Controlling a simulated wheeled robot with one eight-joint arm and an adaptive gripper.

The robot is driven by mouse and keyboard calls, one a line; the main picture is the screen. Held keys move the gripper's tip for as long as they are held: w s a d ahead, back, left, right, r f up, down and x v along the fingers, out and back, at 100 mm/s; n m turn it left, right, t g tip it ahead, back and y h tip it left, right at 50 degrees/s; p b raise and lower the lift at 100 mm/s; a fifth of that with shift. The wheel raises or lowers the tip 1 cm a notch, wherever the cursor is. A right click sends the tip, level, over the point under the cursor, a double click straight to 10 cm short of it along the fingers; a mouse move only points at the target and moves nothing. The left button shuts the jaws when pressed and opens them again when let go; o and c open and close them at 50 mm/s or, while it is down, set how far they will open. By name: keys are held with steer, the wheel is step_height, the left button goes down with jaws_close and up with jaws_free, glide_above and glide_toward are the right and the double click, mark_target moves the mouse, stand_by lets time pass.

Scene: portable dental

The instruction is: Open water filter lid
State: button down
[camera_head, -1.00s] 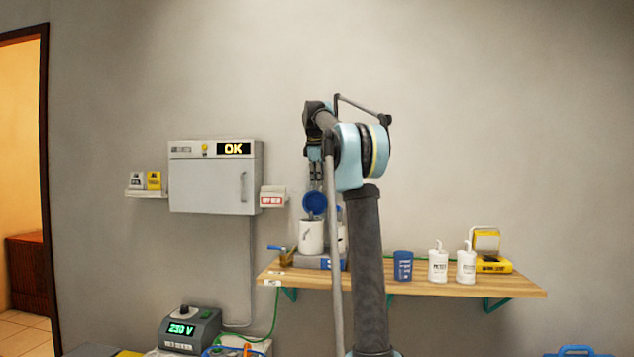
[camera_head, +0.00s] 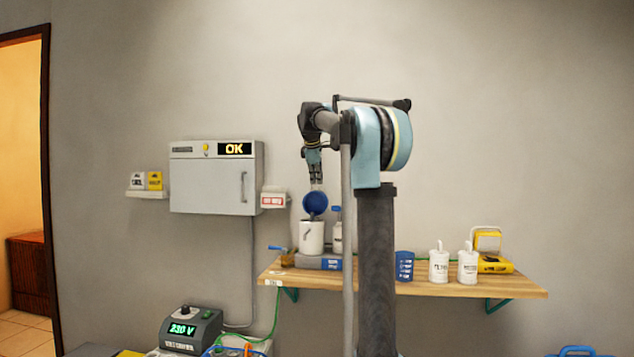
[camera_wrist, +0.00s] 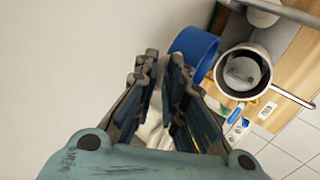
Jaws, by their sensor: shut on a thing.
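The water filter (camera_head: 311,238) is a white canister on a blue-grey base at the left of the wooden shelf. Its round blue lid (camera_head: 315,203) stands raised and tilted above the rim. In the wrist view the filter's mouth (camera_wrist: 218,74) is uncovered, with a grey part inside. The lid (camera_wrist: 203,42) shows beside that mouth, on its left. My gripper (camera_head: 316,185) points down from above and is shut on the lid's edge. In the wrist view my gripper's fingertips (camera_wrist: 162,60) meet the lid's left side; the exact contact is partly hidden.
A blue cup (camera_head: 404,266) and white canisters (camera_head: 438,266) stand farther right on the shelf (camera_head: 400,287). A grey wall cabinet (camera_head: 215,185) hangs at left.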

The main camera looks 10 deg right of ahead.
steer(key=shift+s+a, duration=0.2)
steer(key=shift+s, duration=0.4)
steer(key=shift+s+a, duration=0.15)
steer(key=shift+s, duration=0.4)
steer(key=c, duration=1.7)
jaws_free()
steer(key=shift+w+f, duration=0.1)
steer(key=shift+f, duration=0.05)
steer(key=v, duration=1.2)
steer(key=shift+s+d+f, duration=0.1)
steer(key=shift+s, duration=0.1)
